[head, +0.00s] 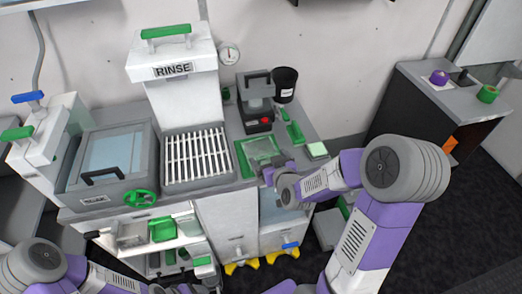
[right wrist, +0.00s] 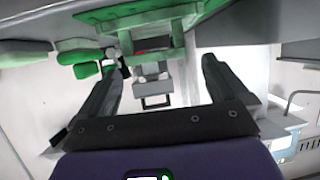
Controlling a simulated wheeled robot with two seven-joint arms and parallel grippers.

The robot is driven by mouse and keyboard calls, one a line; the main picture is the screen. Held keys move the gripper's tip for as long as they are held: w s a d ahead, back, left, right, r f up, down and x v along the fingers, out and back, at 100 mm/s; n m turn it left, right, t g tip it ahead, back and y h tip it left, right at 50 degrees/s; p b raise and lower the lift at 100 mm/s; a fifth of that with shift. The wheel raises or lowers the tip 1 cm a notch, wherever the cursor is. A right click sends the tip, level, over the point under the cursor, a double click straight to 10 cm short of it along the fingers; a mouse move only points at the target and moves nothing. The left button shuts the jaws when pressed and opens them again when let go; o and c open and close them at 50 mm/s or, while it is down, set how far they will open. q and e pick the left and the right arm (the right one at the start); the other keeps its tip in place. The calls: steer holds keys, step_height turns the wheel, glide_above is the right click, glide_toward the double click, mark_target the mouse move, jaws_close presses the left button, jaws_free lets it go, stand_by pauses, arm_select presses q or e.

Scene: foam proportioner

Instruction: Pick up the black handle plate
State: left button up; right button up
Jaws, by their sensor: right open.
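A grey and black device (head: 256,100) stands on the counter right of the rinse unit, with a dark bar handle at its top. A grey-framed glass lid (head: 113,150) on the left basin also bears a black handle (head: 100,176). I cannot tell which of these is the black handle plate. My right gripper (head: 268,174) is at the counter's front edge, beside the green-framed tray (head: 260,152) and apart from both handles. In the right wrist view its fingers (right wrist: 160,75) are open with nothing gripped; a device with a handle (right wrist: 157,95) shows between them. My left gripper is not visible.
A slatted rack (head: 197,156) lies in the middle of the counter. A black cup (head: 285,84) and a green-handled tool (head: 292,130) are at the back right. A green valve wheel (head: 138,198) sticks out at the front. A side cabinet (head: 450,95) stands far right.

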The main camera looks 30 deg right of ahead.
mark_target(267, 156)
steer(key=shift+w+d+f+p, duration=0.1)
steer(key=shift+w+f+p, duration=0.2)
steer(key=shift+w, duration=0.15)
steer(key=x, duration=0.2)
steer(key=b+x, duration=0.1)
steer(key=x, duration=0.2)
steer(key=shift+s+d+f, duration=0.1)
steer(key=shift+d+f, duration=0.05)
steer(key=shift+f, duration=0.15)
steer(key=shift+c, duration=0.2)
steer(key=shift+r, duration=0.1)
steer(key=c, duration=1.2)
